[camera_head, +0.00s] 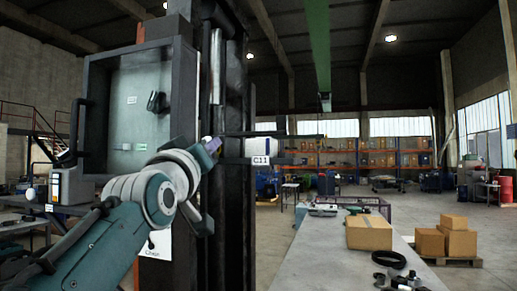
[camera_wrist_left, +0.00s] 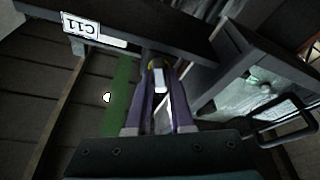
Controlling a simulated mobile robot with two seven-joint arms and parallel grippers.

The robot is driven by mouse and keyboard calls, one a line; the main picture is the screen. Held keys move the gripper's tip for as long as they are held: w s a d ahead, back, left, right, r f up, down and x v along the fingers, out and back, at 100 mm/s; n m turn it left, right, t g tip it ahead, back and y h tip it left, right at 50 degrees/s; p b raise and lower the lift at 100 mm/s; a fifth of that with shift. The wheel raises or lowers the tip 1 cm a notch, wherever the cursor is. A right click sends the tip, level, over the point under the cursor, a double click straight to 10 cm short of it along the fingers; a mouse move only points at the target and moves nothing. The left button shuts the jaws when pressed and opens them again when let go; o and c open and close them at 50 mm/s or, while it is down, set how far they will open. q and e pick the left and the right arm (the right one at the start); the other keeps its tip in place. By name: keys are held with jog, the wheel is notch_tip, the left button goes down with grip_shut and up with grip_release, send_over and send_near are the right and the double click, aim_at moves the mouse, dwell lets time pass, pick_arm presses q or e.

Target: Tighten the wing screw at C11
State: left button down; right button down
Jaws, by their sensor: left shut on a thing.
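The C11 label (camera_head: 261,160) is on a dark horizontal bar beside the dark upright column in the head view. It shows upside down at the upper left of the left wrist view (camera_wrist_left: 80,28). My left gripper (camera_head: 212,146) is at the column, just left of the label, with its purple fingertips partly hidden by my wrist. In the left wrist view my left gripper (camera_wrist_left: 160,85) is shut on a small pale piece with yellow at its top, the wing screw (camera_wrist_left: 158,76). Its far end runs up to the dark bar. My right gripper is out of view.
A dark cabinet door with a handle (camera_head: 75,128) stands open left of the column. A long grey bench (camera_head: 320,262) at the right carries a cardboard box (camera_head: 368,232) and a black ring (camera_head: 389,259). More boxes (camera_head: 458,238) stand on a pallet. Floor beyond is open.

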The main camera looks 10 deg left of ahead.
pick_arm(q)
jog(key=m+h, duration=0.1)
jog(key=m, duration=0.2)
jog(key=m+h+b, duration=0.1)
jog(key=m+h, duration=0.1)
jog(key=m, duration=0.2)
jog(key=shift+t, duration=0.3)
jog(key=shift+m+h, duration=0.3)
jog(key=shift+h, duration=0.1)
jog(key=m+h, duration=0.1)
jog(key=m, duration=0.2)
jog(key=m+h+p, duration=0.1)
jog(key=m, duration=0.2)
jog(key=shift+m+g+h, duration=0.3)
jog(key=shift+g+h, duration=0.1)
